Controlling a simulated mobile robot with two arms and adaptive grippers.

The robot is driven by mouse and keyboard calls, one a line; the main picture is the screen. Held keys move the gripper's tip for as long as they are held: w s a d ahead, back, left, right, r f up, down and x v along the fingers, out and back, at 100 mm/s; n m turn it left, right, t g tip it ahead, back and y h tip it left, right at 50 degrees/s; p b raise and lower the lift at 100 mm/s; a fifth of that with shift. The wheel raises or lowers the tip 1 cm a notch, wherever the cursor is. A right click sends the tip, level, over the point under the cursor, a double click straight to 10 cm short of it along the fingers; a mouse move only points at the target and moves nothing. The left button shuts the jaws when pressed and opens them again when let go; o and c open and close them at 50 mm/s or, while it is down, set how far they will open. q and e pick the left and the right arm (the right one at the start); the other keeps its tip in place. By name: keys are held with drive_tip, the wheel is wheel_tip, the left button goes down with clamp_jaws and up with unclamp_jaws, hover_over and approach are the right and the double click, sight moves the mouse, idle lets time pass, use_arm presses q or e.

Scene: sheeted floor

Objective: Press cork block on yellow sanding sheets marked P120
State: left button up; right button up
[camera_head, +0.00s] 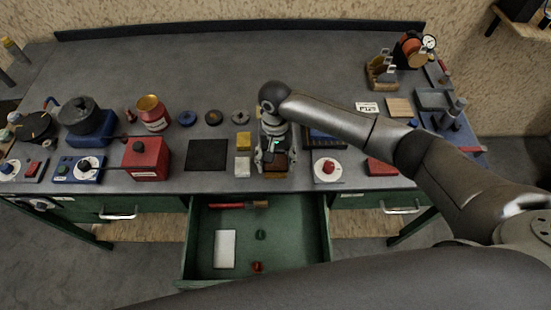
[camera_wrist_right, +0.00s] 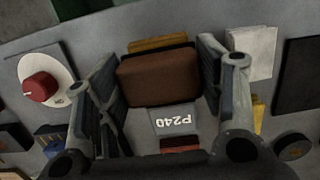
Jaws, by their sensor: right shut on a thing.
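My right gripper (camera_head: 272,160) is over the front middle of the grey bench. In the wrist view its two fingers (camera_wrist_right: 164,90) are shut on the sides of a brown block (camera_wrist_right: 158,76), which I take to be the cork block. An ochre edge (camera_wrist_right: 160,44) shows beyond the block; I cannot tell if it is part of it. No P120 marking is readable. My left gripper is out of view.
A black mat (camera_head: 206,155) lies left of the stacks. A white dial with a red knob (camera_head: 327,168) stands right of the gripper. An open green drawer (camera_head: 195,240) juts out below the bench front. Behind the gripper, the bench's back half is mostly clear.

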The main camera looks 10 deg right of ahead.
sight(276, 162)
drive_tip(key=shift+f, duration=0.4)
drive_tip(key=shift+s+f+p, duration=0.15)
drive_tip(key=shift+p, duration=0.2)
idle(2.2)
wheel_tip(276, 162, up, 5)
drive_tip(key=p, duration=0.6)
drive_tip(key=shift+r, duration=0.2)
drive_tip(key=shift+r+p, duration=0.3)
drive_tip(key=shift+r, duration=0.65)
